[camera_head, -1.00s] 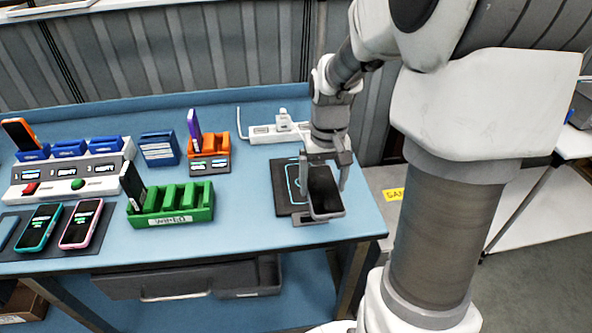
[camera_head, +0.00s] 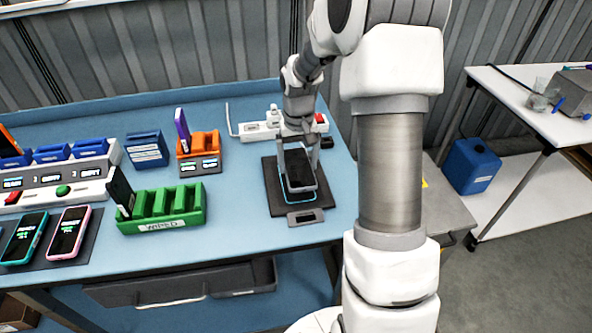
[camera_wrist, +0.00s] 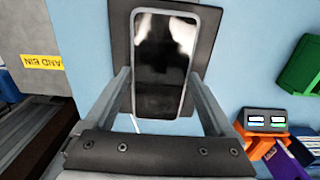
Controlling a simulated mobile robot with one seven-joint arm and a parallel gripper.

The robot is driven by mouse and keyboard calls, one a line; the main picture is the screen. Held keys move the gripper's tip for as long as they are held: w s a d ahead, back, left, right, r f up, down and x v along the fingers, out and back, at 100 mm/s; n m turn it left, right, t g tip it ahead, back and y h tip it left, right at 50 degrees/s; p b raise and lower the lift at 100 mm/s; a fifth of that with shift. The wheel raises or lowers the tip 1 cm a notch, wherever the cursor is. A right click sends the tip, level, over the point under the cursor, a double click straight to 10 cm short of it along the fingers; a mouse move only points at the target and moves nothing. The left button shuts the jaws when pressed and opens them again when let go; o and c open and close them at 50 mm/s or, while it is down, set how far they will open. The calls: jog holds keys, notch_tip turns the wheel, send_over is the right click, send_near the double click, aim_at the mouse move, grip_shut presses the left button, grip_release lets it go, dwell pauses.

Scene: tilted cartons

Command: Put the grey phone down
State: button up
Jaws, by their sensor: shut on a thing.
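The grey phone (camera_head: 299,171) has a black screen and a light grey frame. My gripper (camera_head: 299,160) is shut on it, one finger at each long side. The phone is over the dark pad (camera_head: 275,200) with a light blue outline at the right end of the blue table. I cannot tell whether its underside touches the pad. In the wrist view the phone (camera_wrist: 163,65) lies between the two fingers, screen towards the camera, with the dark pad (camera_wrist: 121,42) showing around it.
A small grey plate (camera_head: 306,217) lies at the pad's front edge. A white power strip (camera_head: 258,131) stands behind. The green rack (camera_head: 160,212) labelled WIPED and an orange rack (camera_head: 204,146) stand to the left. Clear blue table lies between the green rack and the pad.

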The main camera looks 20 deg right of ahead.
aim_at(296, 171)
jog(key=shift+w+d+f, duration=0.1)
jog(key=shift+w+f, duration=0.5)
jog(key=shift+w, duration=0.3)
jog(key=shift+f, duration=1.9)
jog(key=shift+f, duration=0.2)
jog(key=o, duration=1.3)
jog(key=shift+c, duration=0.2)
